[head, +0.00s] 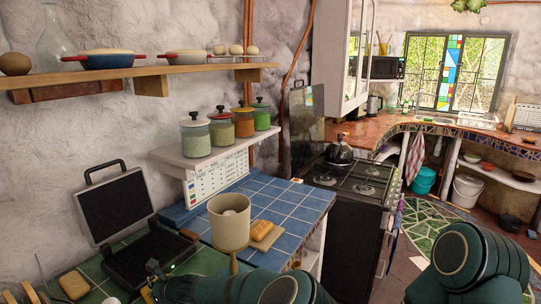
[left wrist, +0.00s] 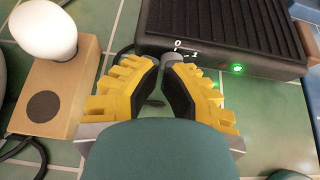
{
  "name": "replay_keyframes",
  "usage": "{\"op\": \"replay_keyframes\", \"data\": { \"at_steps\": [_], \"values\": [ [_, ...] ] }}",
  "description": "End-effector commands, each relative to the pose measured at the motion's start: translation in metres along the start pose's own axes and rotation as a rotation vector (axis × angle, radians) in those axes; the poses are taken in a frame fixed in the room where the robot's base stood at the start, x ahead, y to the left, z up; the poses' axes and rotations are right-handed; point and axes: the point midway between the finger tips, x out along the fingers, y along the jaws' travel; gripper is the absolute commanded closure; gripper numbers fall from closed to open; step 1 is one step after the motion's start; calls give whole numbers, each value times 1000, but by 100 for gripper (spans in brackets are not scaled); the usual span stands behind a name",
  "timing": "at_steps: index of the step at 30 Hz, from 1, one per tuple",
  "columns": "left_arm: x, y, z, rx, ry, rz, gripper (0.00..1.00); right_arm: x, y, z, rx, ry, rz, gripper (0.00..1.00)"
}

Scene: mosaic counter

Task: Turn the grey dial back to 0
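The grey dial (left wrist: 174,58) sits on the front of the black press grill (left wrist: 225,30), beside white marks 0 and 1. Its pointer cannot be made out. A green light (left wrist: 237,68) glows to its right. My left gripper (left wrist: 161,67) has yellow fingers with black pads; their tips nearly meet right at the dial, and the right finger partly covers it. Whether they touch it is unclear. In the head view the grill (head: 150,255) stands with its lid raised, my left arm in front of it; the dial is hidden there. My right gripper is out of view.
A wooden block (left wrist: 60,85) with a white egg-shaped thing (left wrist: 45,25) lies left of the gripper. A beige cup (head: 229,225) and a bread board (head: 267,237) stand right of the grill. The green tiles (left wrist: 95,150) before the grill are partly clear.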

Motion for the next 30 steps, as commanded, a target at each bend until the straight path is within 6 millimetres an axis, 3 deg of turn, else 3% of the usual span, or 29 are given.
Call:
{"op": "replay_keyframes", "data": {
  "at_steps": [9,15,24,30],
  "values": [
    [-32,-3,-16,0,0,-7,100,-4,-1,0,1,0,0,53],
    [-39,-3,-20,-1,1,-8,100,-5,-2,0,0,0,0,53],
    [-40,-4,-19,-1,1,-9,100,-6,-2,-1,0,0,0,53],
    [-48,-4,-4,-1,1,-9,100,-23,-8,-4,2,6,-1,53]
  ]
}}
